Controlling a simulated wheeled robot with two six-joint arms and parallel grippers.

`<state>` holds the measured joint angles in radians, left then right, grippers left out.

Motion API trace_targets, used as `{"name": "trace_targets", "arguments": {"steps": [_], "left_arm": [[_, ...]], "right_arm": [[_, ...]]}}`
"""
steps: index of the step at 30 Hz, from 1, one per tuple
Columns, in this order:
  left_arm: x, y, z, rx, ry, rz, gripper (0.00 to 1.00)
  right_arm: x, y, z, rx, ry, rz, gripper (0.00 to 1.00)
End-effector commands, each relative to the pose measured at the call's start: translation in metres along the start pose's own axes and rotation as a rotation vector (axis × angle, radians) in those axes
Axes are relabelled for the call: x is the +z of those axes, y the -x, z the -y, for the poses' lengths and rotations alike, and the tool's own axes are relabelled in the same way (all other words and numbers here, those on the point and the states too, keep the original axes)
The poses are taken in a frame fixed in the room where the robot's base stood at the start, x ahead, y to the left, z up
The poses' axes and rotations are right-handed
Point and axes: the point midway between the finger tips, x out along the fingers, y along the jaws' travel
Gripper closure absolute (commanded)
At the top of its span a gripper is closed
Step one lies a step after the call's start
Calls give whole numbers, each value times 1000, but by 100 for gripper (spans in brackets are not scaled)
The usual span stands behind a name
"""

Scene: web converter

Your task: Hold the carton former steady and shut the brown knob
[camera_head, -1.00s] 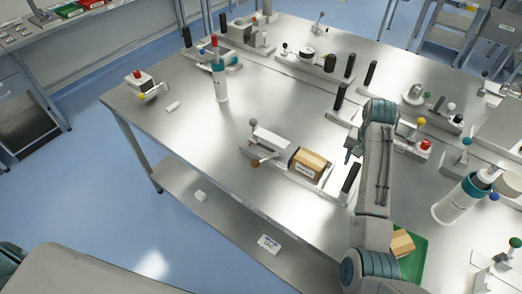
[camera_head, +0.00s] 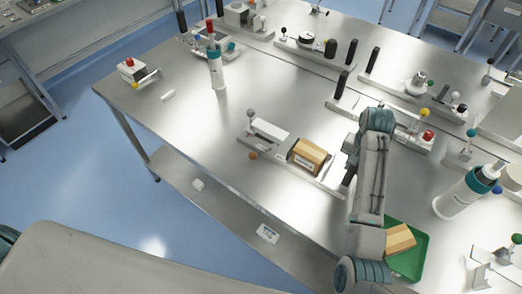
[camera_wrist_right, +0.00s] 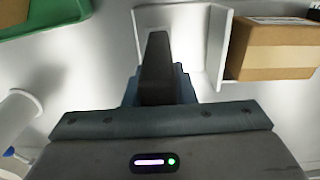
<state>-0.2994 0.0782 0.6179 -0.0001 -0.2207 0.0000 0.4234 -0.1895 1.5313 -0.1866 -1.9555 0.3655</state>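The carton former (camera_head: 268,130) stands near the table's front edge in the head view, with a white block, a grey ball knob and a brown carton (camera_head: 307,154) on its base. Its brown knob (camera_head: 253,156) sticks out at the front left. My right gripper (camera_head: 350,166) is at the former's right end, where its black handle stands. In the right wrist view the black handle (camera_wrist_right: 156,62) stands upright between the blue-grey finger parts; whether they press on it is hidden. The carton also shows there (camera_wrist_right: 272,48). My left gripper is not in view.
A green tray (camera_head: 420,258) with another carton lies right of my right arm. A white-and-teal bottle (camera_head: 216,70) and a small unit with a red button (camera_head: 131,70) stand at the back left. Several similar fixtures line the back.

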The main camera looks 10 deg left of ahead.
Motion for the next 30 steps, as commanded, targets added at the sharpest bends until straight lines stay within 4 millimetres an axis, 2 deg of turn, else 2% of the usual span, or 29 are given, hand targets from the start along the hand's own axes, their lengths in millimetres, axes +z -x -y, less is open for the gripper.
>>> {"name": "trace_targets", "arguments": {"steps": [2,5,16,30], "left_arm": [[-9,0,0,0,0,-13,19],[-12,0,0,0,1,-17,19],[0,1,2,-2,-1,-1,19],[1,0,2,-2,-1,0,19]], "right_arm": [[0,0,0,0,0,0,100],[0,0,0,0,0,0,100],[-1,3,1,-5,1,-4,100],[0,-6,1,-3,1,-1,100]]}}
